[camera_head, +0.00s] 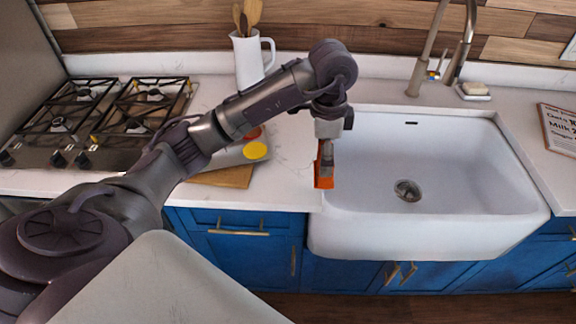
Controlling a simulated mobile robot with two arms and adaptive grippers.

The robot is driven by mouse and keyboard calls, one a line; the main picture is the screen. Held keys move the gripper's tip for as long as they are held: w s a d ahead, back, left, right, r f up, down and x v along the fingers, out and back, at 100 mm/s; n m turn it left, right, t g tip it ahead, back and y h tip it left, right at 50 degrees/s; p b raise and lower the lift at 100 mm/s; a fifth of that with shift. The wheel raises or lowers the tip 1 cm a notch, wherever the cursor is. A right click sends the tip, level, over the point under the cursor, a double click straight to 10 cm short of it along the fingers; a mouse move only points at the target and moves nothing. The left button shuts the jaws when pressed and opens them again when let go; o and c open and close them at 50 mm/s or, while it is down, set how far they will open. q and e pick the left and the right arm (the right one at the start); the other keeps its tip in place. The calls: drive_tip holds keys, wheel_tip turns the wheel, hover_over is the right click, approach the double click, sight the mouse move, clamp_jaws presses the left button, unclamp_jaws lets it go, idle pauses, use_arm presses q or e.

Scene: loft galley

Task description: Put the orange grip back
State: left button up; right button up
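The orange grip (323,183) is an upright, bright orange piece with a grey part beside it. It hangs at the left edge of the sink, in front of the counter. My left gripper (327,158) points down from above and is shut on the orange grip, covering part of it. Whether the grip's lower end touches anything is hard to tell. My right gripper is not in view.
A white sink (455,190) lies right of the grip, with a faucet (420,62) behind it. A gas stove (100,115), a white jug with wooden utensils (250,62) and a wooden board (225,177) are to the left. Counter around the grip looks clear.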

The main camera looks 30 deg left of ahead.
use_arm(q)
drive_tip(key=a+f+p, duration=0.1)
drive_tip(key=a+f, duration=0.2)
drive_tip(key=w+a+f, duration=0.1)
drive_tip(key=a+f, duration=0.2)
drive_tip(key=a, duration=0.1)
drive_tip(key=a+f+p, duration=0.1)
drive_tip(key=a+f, duration=0.3)
drive_tip(key=shift+w+p, duration=0.3)
drive_tip(key=shift+w, duration=0.05)
drive_tip(key=shift+f, duration=0.4)
drive_tip(key=o, duration=1)
drive_tip(key=shift+f, duration=0.1)
drive_tip(key=shift+c, duration=0.2)
